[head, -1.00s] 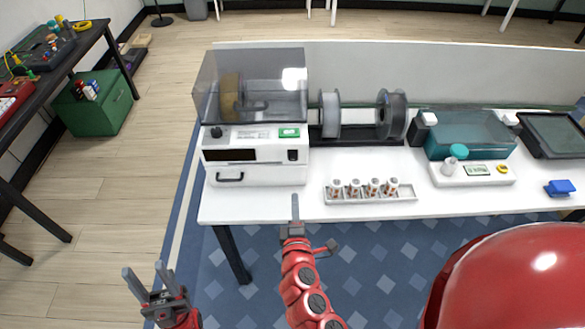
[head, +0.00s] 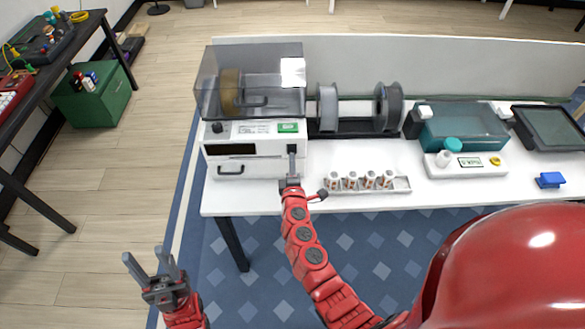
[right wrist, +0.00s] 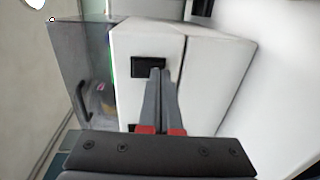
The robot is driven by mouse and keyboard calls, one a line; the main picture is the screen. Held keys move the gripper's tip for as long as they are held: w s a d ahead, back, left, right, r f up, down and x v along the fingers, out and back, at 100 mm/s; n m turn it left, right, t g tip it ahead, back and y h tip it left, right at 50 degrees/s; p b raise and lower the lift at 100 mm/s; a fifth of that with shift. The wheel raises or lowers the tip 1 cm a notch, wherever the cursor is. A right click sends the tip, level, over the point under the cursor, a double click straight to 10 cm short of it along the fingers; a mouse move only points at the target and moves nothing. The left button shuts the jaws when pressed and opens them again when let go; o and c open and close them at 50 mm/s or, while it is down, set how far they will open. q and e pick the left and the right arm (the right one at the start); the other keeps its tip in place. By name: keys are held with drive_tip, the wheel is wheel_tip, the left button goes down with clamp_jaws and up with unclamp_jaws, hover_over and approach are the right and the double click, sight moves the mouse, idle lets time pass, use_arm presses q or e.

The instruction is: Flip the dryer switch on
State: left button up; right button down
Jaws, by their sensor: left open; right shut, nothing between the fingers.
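The dryer (head: 258,171) is a white box with a smoky clear lid (head: 222,85) at the left of the table; a tan spool shows inside. Its front has a dark display, a black knob, a green label and a drawer handle. The black switch (right wrist: 147,66) shows in the right wrist view; in the head view my gripper largely covers it. My right gripper (head: 291,150) is shut and empty, its tips at the switch's lower edge; I cannot tell whether they touch. My left gripper (head: 152,264) is open and empty, away from the table at lower left.
Spools on a holder (head: 345,134), a tray of small bottles (head: 400,185), a white scale-like device (head: 470,172), a teal-lidded box (head: 462,130) and a blue item (head: 549,180) stand to the right. A dark bench (head: 70,50) is at far left.

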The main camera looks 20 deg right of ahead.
drive_tip(key=shift+w+d, duration=0.1)
drive_tip(key=shift+w, duration=0.1)
drive_tip(key=shift+w+b, duration=0.1)
drive_tip(key=shift+b, duration=0.85)
drive_tip(key=shift+f, duration=0.1)
